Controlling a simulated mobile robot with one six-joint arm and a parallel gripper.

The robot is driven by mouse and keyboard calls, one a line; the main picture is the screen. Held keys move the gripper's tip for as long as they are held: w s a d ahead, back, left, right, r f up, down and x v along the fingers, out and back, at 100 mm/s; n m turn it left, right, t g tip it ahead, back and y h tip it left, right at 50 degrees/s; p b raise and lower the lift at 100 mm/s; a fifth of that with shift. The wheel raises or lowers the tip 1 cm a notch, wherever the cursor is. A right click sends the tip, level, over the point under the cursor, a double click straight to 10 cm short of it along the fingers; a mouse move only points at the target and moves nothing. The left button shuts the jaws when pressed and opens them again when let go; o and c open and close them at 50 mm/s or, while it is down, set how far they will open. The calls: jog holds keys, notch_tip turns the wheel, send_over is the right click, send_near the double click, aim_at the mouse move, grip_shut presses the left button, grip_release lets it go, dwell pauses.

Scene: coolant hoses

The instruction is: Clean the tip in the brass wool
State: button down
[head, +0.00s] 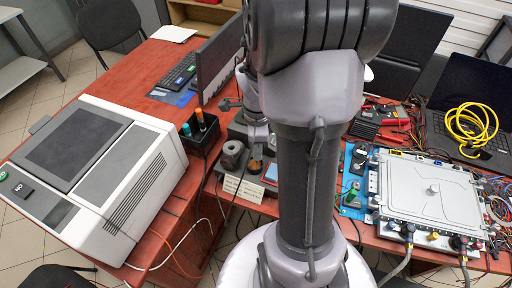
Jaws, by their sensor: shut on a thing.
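My gripper (257,138) is small and partly hidden behind my own arm, over the red bench left of the arm. It is shut on what I take to be the soldering iron; the iron's tip is too small and covered to make out. Just below it is a small dark pot with brownish brass wool (255,165). I cannot tell whether the tip touches the wool. A grey block with a round hole (232,155) stands right beside the pot on the left.
White labels (243,188) lie in front of the pot. A black box with teal and orange handles (200,132) stands to the left, near a large white machine (100,165). A silver lidded case (430,200) with hoses, and a yellow cable coil (470,130), are at the right.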

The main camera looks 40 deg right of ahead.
jog(key=shift+w+a, duration=0.35)
jog(key=shift+w, duration=0.5)
jog(key=shift+s+d, duration=0.25)
jog(key=shift+s, duration=0.25)
jog(key=shift+s+d, duration=0.2)
jog(key=shift+s, duration=0.3)
jog(key=shift+w+a, duration=0.25)
jog(key=shift+w, duration=0.25)
jog(key=shift+w+a, duration=0.2)
jog(key=shift+w, duration=0.3)
jog(key=shift+s+d+b, duration=0.2)
jog(key=shift+s+d, duration=0.05)
jog(key=shift+s, duration=0.25)
jog(key=shift+s+d+b, duration=0.15)
jog(key=shift+s+d, duration=0.05)
jog(key=shift+s, duration=0.3)
notch_tip(320, 180, up, 6)
jog(key=p, duration=0.4)
jog(key=shift+r+p, duration=0.15)
jog(key=shift+p, duration=0.25)
